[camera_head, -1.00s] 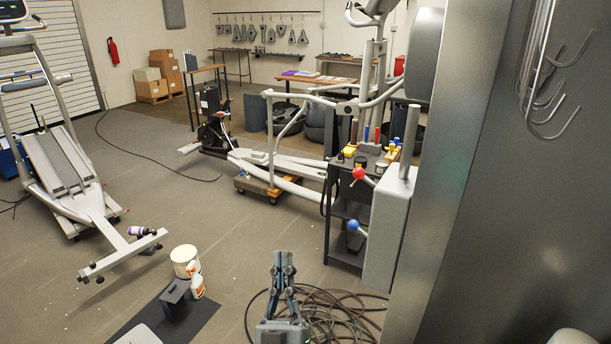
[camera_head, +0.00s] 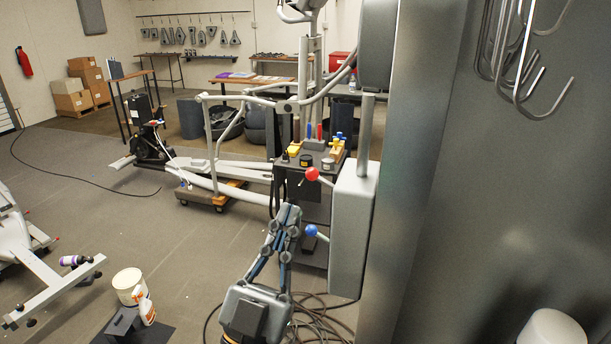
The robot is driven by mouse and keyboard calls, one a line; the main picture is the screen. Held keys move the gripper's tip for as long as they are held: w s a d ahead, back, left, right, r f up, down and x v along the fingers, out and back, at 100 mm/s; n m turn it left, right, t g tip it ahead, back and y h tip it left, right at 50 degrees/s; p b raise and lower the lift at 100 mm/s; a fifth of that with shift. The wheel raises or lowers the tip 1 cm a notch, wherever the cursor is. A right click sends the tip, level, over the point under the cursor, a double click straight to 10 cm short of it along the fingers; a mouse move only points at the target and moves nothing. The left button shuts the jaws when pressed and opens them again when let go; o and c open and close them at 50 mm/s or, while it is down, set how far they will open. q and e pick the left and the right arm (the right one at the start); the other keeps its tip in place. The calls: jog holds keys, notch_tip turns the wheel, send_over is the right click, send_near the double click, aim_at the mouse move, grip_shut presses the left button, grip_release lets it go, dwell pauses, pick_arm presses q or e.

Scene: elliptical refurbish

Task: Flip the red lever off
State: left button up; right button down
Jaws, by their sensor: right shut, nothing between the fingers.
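The red lever (camera_head: 312,174) is a red ball on a short rod that sticks out to the left, slightly upward, from the side of a tall grey box (camera_head: 350,235). A similar blue lever (camera_head: 311,230) sticks out from the same box lower down. My right gripper (camera_head: 288,211) comes up from the bottom of the view. It is shut and empty, with its fingertips pointing up. In the picture the tips are below and left of the red ball and just left of the blue ball, apart from the red one. My left gripper is not in view.
A dark cart (camera_head: 300,190) with tools on top stands behind the levers. A grey panel (camera_head: 400,200) fills the right side. Coiled cables (camera_head: 320,318) lie on the floor near my right arm. A white bucket (camera_head: 128,286) and spray bottle (camera_head: 145,307) stand lower left.

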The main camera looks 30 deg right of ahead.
aim_at(307, 177)
pick_arm(q)
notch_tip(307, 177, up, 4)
jog(key=p, duration=0.4)
pick_arm(e)
jog(key=w+d+r+b, duration=0.1)
jog(key=d, duration=0.1)
jog(key=w+d+r+b, duration=0.1)
jog(key=d, duration=0.1)
jog(key=w+d+r+b, duration=0.1)
jog(key=w+b, duration=0.1)
jog(key=shift+w+d+r, duration=0.1)
jog(key=shift+d+r, duration=0.05)
jog(key=shift+d, duration=0.25)
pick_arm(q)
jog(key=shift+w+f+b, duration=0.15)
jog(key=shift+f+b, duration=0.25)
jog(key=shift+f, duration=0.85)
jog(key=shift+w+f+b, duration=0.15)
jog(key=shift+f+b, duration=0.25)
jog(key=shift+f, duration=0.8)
pick_arm(e)
jog(key=shift+w+d+f, duration=0.2)
jog(key=shift+w+f, duration=0.1)
jog(key=shift+f, duration=0.2)
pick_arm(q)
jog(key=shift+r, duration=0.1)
pick_arm(e)
jog(key=shift+w, duration=0.1)
